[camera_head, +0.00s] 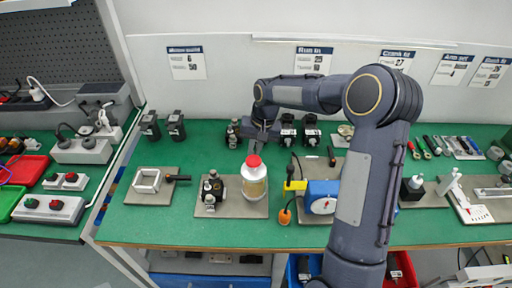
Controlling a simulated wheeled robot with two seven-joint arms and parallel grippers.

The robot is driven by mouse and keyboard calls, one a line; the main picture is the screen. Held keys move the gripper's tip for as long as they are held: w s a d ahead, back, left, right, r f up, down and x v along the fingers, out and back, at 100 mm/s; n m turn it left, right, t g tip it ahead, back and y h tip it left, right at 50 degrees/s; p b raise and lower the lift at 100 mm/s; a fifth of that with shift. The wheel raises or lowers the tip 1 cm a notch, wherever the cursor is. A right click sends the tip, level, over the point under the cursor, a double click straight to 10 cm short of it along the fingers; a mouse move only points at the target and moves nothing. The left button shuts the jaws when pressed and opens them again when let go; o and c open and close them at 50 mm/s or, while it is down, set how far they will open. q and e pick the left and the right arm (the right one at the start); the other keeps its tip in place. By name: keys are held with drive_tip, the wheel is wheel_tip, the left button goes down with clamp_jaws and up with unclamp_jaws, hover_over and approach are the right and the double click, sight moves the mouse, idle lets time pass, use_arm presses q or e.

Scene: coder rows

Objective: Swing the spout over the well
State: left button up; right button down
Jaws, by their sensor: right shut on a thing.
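A clear bottle with a pale yellow filling (254,184) and a red cap stands on a grey board (232,210) in the head view. A small black and metal unit (212,190) stands on the same board, left of the bottle. My right gripper (260,143) is just behind and above the red cap, shut on what seems to be the spout. The spout itself is too small and covered to make out. I cannot tell for sure which part is the well. My left gripper is not in view.
A board with a metal frame (147,181) lies to the left. A blue unit (321,198) with a yellow part (295,185) stands right of the bottle, close to my right arm. Black units (288,131) stand behind.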

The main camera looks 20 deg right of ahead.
drive_tip(key=shift+s+a+n+g+h+p, duration=0.15)
drive_tip(key=shift+s+a+n+g+p, duration=0.4)
drive_tip(key=shift+a+n, duration=2)
drive_tip(key=shift+s+a+n+g+h+p, duration=0.3)
drive_tip(key=shift+s+a+n, duration=0.45)
drive_tip(key=shift+a+n, duration=1.75)
drive_tip(key=shift+s+a+n+g+h+p, duration=0.1)
drive_tip(key=shift+s+a+n+g+p, duration=0.85)
drive_tip(key=shift+n, duration=2.8)
drive_tip(key=shift+w+a+t+b, duration=0.25)
drive_tip(key=shift+a+t+b, duration=0.15)
drive_tip(key=shift+b, duration=0.1)
drive_tip(key=c, duration=1.5)
unclamp_jaws()
wheel_tip(320, 180, up, 8)
drive_tip(key=w, duration=0.1)
drive_tip(key=shift+w+d, duration=0.2)
drive_tip(key=shift+d, duration=0.15)
